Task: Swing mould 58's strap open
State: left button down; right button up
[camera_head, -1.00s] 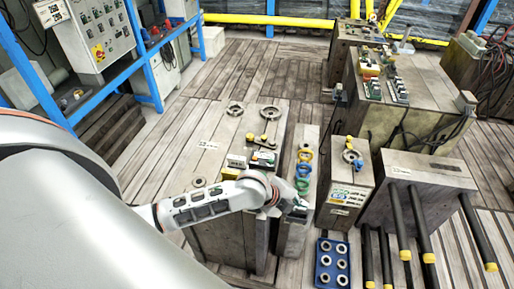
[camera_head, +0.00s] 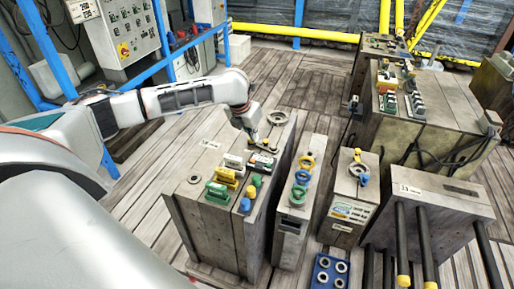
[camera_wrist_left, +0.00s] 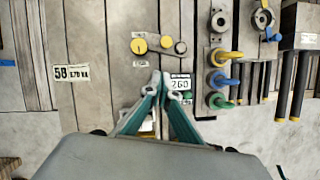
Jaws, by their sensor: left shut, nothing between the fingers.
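Mould 58 (camera_head: 190,178) is the wide grey block left of centre; its 58 label (camera_wrist_left: 72,73) shows in the left wrist view. Its strap (camera_head: 266,148) is a short bar with yellow round parts on the block's top; the left wrist view shows it flat (camera_wrist_left: 152,45), just beyond my fingertips. My left gripper (camera_head: 255,138) hangs over the block's top, close to the strap, partly hiding its far end. In the left wrist view its fingers (camera_wrist_left: 161,76) are together and empty. I cannot tell whether they touch the strap. My right gripper is not in view.
A plate reading 260 (camera_wrist_left: 180,83) and green, yellow and blue fittings (camera_head: 222,182) sit on the same block. A narrow mould with coloured rings (camera_head: 303,177) stands close on its right.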

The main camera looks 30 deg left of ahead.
aim_at(259, 149)
pick_arm(q)
jog(key=shift+w+a+r, duration=0.1)
jog(key=shift+a+r, duration=0.1)
jog(key=shift+a, duration=0.2)
jog(key=shift+w+f, duration=0.1)
jog(key=shift+f, duration=0.05)
jog(key=b+x, duration=0.2)
jog(key=x, duration=0.7)
jog(key=shift+w+f, duration=0.1)
jog(key=shift+f, duration=0.2)
jog(key=shift+w+a+r, duration=0.1)
jog(key=shift+w+a, duration=0.1)
jog(key=shift+w, duration=0.1)
